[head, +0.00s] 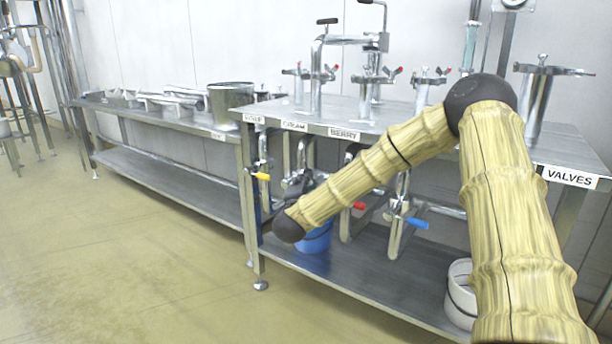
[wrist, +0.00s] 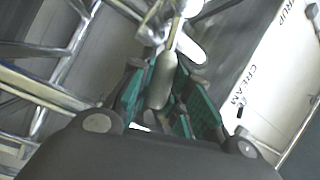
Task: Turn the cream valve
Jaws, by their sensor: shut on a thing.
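The cream valve's pale handle (wrist: 161,82) lies between the green-padded fingers of my gripper (wrist: 168,95) in the wrist view. The fingers are shut on it. The handle joins shiny metal pipework at its far end. The CREAM label (wrist: 248,82) shows to the right on a white strip. In the head view my gripper (head: 299,184) is dark and sits under the table's front edge, at the pipe below the middle label (head: 294,126). My arm and gripper hide the handle there.
Yellow (head: 261,176), red (head: 359,205) and blue (head: 417,223) valve handles hang under the same steel table (head: 225,131). A blue bucket (head: 315,240) and a white bucket (head: 461,290) stand on the lower shelf (head: 385,285). The floor at the left is clear.

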